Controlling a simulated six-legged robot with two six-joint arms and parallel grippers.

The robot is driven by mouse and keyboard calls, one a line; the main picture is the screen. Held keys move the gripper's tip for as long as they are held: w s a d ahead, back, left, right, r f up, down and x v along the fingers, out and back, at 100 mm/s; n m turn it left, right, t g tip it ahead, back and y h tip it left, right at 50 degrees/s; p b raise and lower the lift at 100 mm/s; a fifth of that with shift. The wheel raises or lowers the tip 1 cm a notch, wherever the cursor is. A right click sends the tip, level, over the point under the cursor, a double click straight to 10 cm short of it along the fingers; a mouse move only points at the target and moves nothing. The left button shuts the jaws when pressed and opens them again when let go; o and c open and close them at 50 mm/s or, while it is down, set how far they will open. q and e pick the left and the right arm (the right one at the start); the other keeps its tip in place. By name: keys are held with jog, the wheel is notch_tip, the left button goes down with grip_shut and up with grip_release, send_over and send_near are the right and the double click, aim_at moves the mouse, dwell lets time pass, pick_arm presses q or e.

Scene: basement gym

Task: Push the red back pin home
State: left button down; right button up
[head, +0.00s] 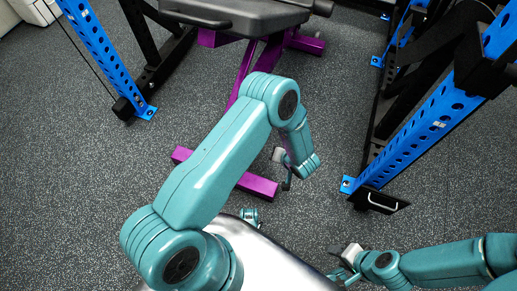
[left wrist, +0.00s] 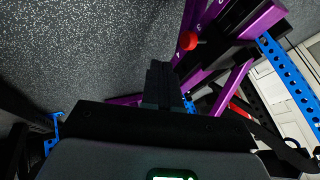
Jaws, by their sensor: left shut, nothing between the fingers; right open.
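The red pin shows as a round red knob (left wrist: 188,40) on the bench's purple frame (left wrist: 258,22) in the left wrist view. I cannot make it out in the head view. My left gripper (left wrist: 160,72) has its dark fingers shut with nothing between them. Its tips point toward the frame, below and left of the knob in the picture, apart from it. In the head view the left gripper (head: 286,184) is small and partly hidden by its wrist, near the purple foot bar. My right gripper (head: 341,262) is open and empty at the lower right, away from the bench.
The bench's dark pad (head: 240,17) is at the top of the head view, and its purple foot bar (head: 258,185) lies on the floor. Blue rack uprights stand at left (head: 95,50) and right (head: 425,130). Speckled floor (head: 60,190) is clear at left.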

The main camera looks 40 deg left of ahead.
pick_arm(q)
jog(key=w+a+f+b, duration=0.1)
jog(key=a+f+b, duration=0.4)
jog(key=a+f, duration=0.3)
jog(key=shift+w+a, duration=0.3)
jog(key=shift+a, duration=0.4)
jog(key=shift+s+a, duration=0.15)
jog(key=shift+a, duration=0.5)
jog(key=shift+s+a, duration=0.15)
jog(key=shift+a, duration=0.5)
